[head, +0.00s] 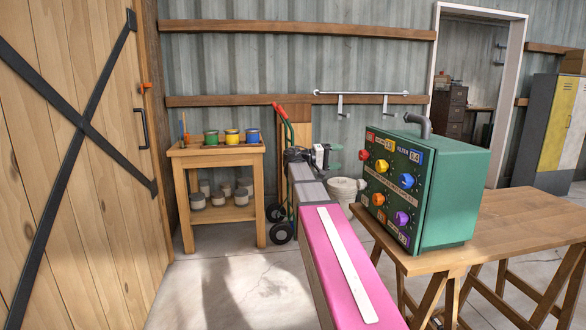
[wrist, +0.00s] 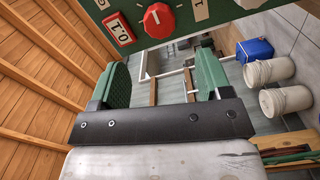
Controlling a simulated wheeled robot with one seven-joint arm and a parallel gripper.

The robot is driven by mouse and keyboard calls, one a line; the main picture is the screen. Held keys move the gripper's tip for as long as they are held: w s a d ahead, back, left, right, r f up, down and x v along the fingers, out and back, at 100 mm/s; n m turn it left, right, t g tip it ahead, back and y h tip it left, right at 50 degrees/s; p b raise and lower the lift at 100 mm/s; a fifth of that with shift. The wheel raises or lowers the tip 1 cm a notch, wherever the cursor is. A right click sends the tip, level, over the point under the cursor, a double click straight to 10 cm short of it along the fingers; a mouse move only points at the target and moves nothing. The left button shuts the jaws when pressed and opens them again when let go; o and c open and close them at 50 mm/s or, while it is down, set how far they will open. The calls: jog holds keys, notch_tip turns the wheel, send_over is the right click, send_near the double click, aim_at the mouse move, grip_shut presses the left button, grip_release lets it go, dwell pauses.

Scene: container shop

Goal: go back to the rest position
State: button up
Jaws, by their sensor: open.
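My gripper (head: 335,160) is at the end of my outstretched arm, left of the green control box (head: 452,190). In the wrist view my gripper (wrist: 160,72) shows two green fingers set wide apart with nothing between them. The box's dark panel (wrist: 205,12) crosses the top of that view, with a red knob (wrist: 158,20) and a red label reading 0.1 (wrist: 119,29) beyond the fingers. In the head view the panel carries several coloured knobs. I see no contact between fingers and knobs.
The box stands on a wooden trestle table (head: 515,225). A small paint stand (head: 215,150), a hand truck (head: 283,205) and a white bucket (head: 342,190) are behind my arm. A wooden door (head: 85,200) stands at left. Floor (head: 230,290) is clear between door and arm.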

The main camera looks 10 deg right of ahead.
jog(key=s+a+f+n+t+y, duration=0.1)
jog(key=s+a+f+y, duration=0.2)
jog(key=f, duration=0.7)
jog(key=s+a+f+n+y, duration=0.1)
jog(key=s+a+f+y, duration=0.2)
jog(key=f, duration=0.7)
jog(key=s+a+f+n+t+y, duration=0.1)
jog(key=s+a+f+n+y, duration=0.15)
jog(key=f, duration=0.75)
jog(key=s+a+f+m+g+y, duration=0.1)
jog(key=s+a+f+y, duration=0.8)
jog(key=s+a+f, duration=0.4)
notch_tip(320, 180, down, 2)
jog(key=shift+s+a+f, duration=0.15)
jog(key=shift+s+a, duration=0.2)
jog(key=shift+a, duration=0.3)
jog(key=shift+w+d+m, duration=0.1)
jog(key=shift+m, duration=0.15)
